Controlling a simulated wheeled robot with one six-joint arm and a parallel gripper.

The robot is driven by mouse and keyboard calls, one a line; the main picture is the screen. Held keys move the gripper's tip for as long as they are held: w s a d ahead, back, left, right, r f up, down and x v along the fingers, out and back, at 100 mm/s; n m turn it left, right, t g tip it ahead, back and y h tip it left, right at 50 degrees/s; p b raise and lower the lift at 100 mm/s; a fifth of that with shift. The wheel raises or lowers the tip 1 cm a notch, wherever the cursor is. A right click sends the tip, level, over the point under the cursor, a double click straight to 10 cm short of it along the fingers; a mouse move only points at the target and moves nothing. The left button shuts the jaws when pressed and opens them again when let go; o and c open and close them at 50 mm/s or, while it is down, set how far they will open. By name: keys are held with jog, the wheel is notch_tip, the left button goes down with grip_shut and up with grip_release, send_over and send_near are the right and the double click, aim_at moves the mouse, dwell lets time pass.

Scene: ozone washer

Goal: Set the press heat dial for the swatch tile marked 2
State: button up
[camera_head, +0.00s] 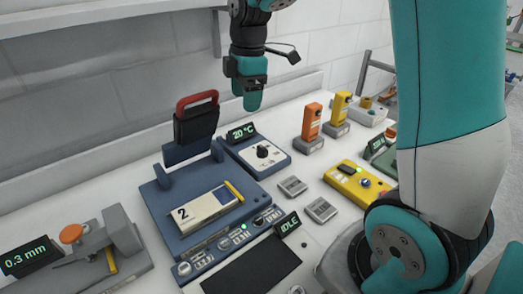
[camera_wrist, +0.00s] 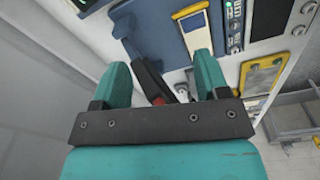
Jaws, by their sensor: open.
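The swatch tile marked 2 (camera_head: 203,211) lies flat on the blue press base (camera_head: 163,213). A yellow strip (camera_head: 234,191) is at its right edge. The press's dark upper part with a red handle (camera_head: 197,98) is raised. The heat dial (camera_head: 263,151) is a black knob on a white-faced blue box right of the press. Its display (camera_head: 241,131) reads 20 °C. My gripper (camera_head: 252,100) hangs above and behind the dial box, empty and apart from the dial. In the wrist view its two teal fingers (camera_wrist: 160,66) are open, and the press handle shows between and beyond them.
An IDLE display (camera_head: 287,224) and a row of small panels, one lit green (camera_head: 243,227), front the press. A 0.3 mm gauge (camera_head: 31,256) stands left. Orange (camera_head: 311,121) and yellow (camera_head: 341,107) upright devices and a yellow box (camera_head: 357,184) stand right. A wall rises behind.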

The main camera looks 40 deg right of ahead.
aim_at(262, 147)
jog(key=w+d+f+n, duration=0.3)
jog(key=w+d+f, duration=0.15)
jog(key=d, duration=0.35)
jog(key=shift+g+h, duration=0.3)
jog(key=shift+h, duration=0.1)
notch_tip(262, 147, down, 16)
jog(key=shift+f+p, duration=0.15)
jog(key=shift+p, duration=0.95)
jog(key=c, duration=0.9)
